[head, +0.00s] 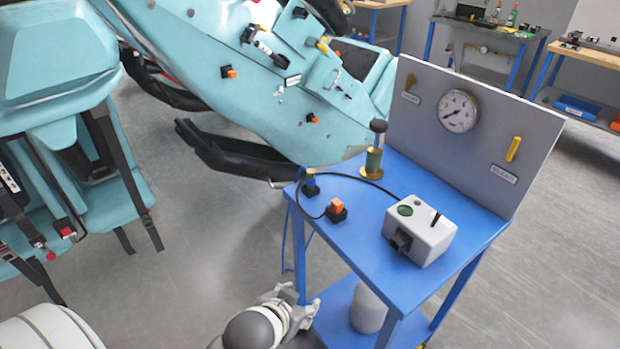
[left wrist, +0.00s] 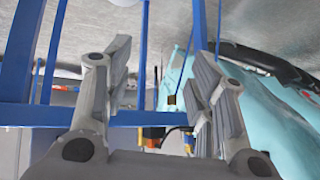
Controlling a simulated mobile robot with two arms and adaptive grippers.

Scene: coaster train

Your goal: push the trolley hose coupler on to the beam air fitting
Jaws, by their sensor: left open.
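The blue trolley (head: 375,245) stands right of centre in the head view. A thin black hose (head: 372,182) curves over its top between the grey box and the left edge. An orange piece on a black base (head: 337,208) and a blue piece on a dark base (head: 311,186) sit near that edge; I cannot tell which is the coupler. The teal beam (head: 200,60) carries orange-and-black fittings (head: 229,72) and (head: 313,119); the air fitting is not certain. My left gripper (head: 296,298) is open and empty below the trolley top's left edge. In the left wrist view its fingers (left wrist: 158,85) are wide apart.
On the trolley stand a grey box (head: 425,240), a brass-and-green post (head: 374,162) and an upright panel (head: 480,85) with a gauge (head: 458,111). A pale container (head: 368,308) is on the lower shelf. A teal seat (head: 85,195) is at left. Grey floor lies between.

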